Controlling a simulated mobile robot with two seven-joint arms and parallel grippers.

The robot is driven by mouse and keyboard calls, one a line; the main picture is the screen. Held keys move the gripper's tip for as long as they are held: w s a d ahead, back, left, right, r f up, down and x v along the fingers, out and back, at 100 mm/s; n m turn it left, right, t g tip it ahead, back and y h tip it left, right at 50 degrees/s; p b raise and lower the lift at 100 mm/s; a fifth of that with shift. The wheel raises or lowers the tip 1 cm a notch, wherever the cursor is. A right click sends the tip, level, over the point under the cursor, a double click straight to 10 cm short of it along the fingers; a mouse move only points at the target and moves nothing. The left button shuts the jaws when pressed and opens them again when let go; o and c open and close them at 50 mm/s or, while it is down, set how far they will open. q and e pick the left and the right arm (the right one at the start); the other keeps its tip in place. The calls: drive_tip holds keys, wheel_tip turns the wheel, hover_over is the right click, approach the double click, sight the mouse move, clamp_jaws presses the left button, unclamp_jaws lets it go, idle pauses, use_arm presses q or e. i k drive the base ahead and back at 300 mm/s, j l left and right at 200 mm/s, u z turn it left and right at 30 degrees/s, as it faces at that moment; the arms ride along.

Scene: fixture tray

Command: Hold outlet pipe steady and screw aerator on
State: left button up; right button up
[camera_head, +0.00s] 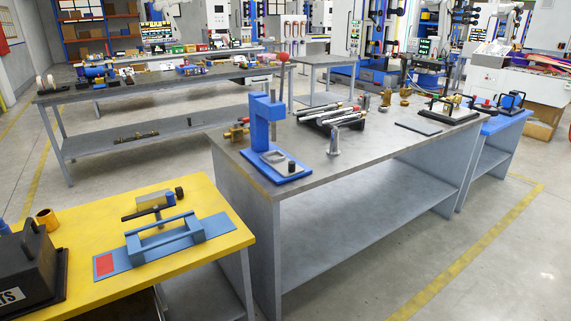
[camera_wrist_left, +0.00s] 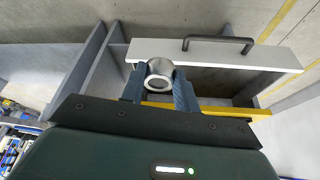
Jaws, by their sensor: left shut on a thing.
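My left gripper (camera_wrist_left: 159,84) shows in the left wrist view, its two dark blue fingers shut on a round silver metal part (camera_wrist_left: 160,66). The part's open-looking ring end faces the camera; its far side is hidden. I cannot tell whether it is the outlet pipe or the aerator. In the head view a black tray (camera_head: 313,122) on the grey bench holds several long silver pipe-like pieces (camera_head: 345,120). A small silver upright piece (camera_head: 334,141) stands in front of it. Neither gripper shows in the head view, and my right gripper is in neither view.
A blue press (camera_head: 264,128) stands on the grey bench (camera_head: 235,153), with brass fittings (camera_head: 386,99) farther back. A yellow table (camera_head: 215,195) holds a blue clamp fixture (camera_head: 165,238) and a black box (camera_head: 30,268). A pale drawer-like panel with a black handle (camera_wrist_left: 220,42) lies beyond the left gripper.

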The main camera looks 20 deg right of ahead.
sight(334, 151)
drive_tip(key=i+l, duration=0.1)
drive_tip(key=l, duration=0.3)
drive_tip(key=i+l, duration=0.1)
drive_tip(key=l, duration=0.25)
drive_tip(key=i+l, duration=0.1)
drive_tip(key=l, duration=0.3)
drive_tip(key=i+l+z, duration=0.1)
drive_tip(key=l, duration=0.25)
drive_tip(key=i+l, duration=0.1)
drive_tip(key=l, duration=0.3)
drive_tip(key=i+l, duration=0.1)
drive_tip(key=l, duration=0.25)
drive_tip(key=i+l, duration=0.15)
drive_tip(key=l, duration=0.2)
